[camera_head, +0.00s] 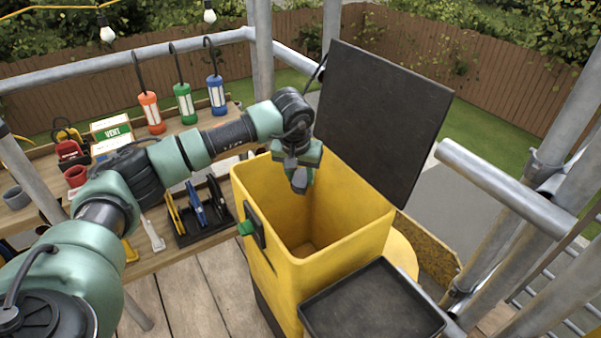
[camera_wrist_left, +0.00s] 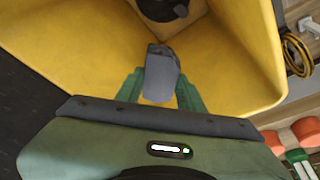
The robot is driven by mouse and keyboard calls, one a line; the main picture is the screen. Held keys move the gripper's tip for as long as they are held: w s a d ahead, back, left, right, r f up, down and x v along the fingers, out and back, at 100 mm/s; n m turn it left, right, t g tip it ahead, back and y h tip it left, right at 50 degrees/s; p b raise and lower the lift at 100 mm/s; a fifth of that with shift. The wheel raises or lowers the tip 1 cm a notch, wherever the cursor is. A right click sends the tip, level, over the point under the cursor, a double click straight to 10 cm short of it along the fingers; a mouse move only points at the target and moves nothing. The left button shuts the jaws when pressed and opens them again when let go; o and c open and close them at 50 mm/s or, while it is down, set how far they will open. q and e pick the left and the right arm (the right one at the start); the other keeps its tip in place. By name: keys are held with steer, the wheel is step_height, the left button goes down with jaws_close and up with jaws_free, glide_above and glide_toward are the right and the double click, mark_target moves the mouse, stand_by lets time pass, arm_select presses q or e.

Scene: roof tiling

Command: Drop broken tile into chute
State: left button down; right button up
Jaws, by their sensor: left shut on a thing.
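The chute is a yellow open-topped bin (camera_head: 350,240) with a black lid (camera_head: 383,120) raised at its back. My left gripper (camera_head: 299,178) hangs over the left part of the bin's opening, with its jaws pointing down. It is shut on a grey broken tile (camera_head: 300,184). In the left wrist view the tile (camera_wrist_left: 162,76) sits between the two green fingers, with the yellow bin walls (camera_wrist_left: 75,35) around it. A dark round opening (camera_wrist_left: 160,8) shows at the bin's bottom in that view. My right gripper is not in view.
A black tray (camera_head: 372,305) stands at the bin's front right. A wooden bench (camera_head: 165,258) on the left holds several tools, a black rack (camera_head: 200,232) and lanterns (camera_head: 183,100). Metal scaffold poles (camera_head: 515,185) stand at the right.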

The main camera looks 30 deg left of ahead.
mark_target(298, 185)
arm_select(q)
steer(key=c, duration=0.8)
jaws_free()
steer(key=shift+r, duration=0.1)
steer(key=v, duration=0.7)
steer(key=shift+s+r+b, duration=0.15)
steer(key=shift+r+b, duration=0.15)
steer(key=shift+r, duration=0.05)
